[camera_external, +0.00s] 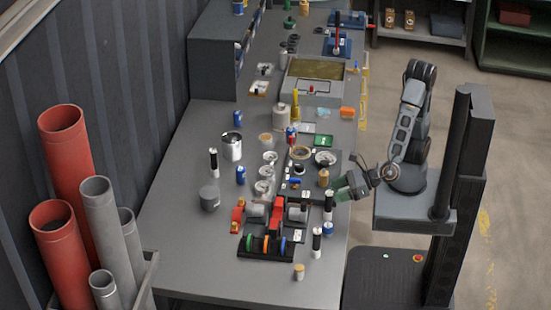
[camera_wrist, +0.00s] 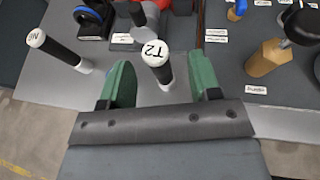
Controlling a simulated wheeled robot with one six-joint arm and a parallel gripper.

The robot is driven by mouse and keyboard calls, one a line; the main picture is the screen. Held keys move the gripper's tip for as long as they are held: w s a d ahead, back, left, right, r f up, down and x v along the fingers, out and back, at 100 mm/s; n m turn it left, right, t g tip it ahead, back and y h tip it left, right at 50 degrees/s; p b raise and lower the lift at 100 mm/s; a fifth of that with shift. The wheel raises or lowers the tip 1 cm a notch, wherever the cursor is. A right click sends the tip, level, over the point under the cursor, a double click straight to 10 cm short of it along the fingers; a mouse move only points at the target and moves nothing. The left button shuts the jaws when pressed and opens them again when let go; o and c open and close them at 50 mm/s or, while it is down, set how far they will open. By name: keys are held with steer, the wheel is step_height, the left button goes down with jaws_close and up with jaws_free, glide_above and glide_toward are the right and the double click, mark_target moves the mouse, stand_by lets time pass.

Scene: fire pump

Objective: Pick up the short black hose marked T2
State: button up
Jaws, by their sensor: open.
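The short black hose T2 (camera_wrist: 163,71) stands in the wrist view with its white end, marked T2, toward the camera. In the outside view it is the dark upright piece with a white band (camera_external: 328,208) near the bench's right edge. My gripper (camera_wrist: 160,76) is open, with its two green fingers on either side of the hose's line. Gaps show between the hose and both fingers. The hose's lower end stands on the grey bench. In the outside view my gripper (camera_external: 343,187) is over the bench edge, just above and right of the hose.
A similar black hose marked N6 (camera_wrist: 62,50) stands left of T2. A wooden hexagonal piece (camera_wrist: 268,58) stands to the right with a metal part beside it. A dark rack with coloured rings (camera_external: 265,247) and red clamps lie beyond. Bare bench shows around T2's base.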

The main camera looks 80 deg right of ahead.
mark_target(328, 205)
steer(key=shift+p+x, duration=1.7)
steer(key=shift+x, duration=1)
steer(key=shift+a, duration=0.2)
steer(key=shift+c, duration=0.5)
jaws_close()
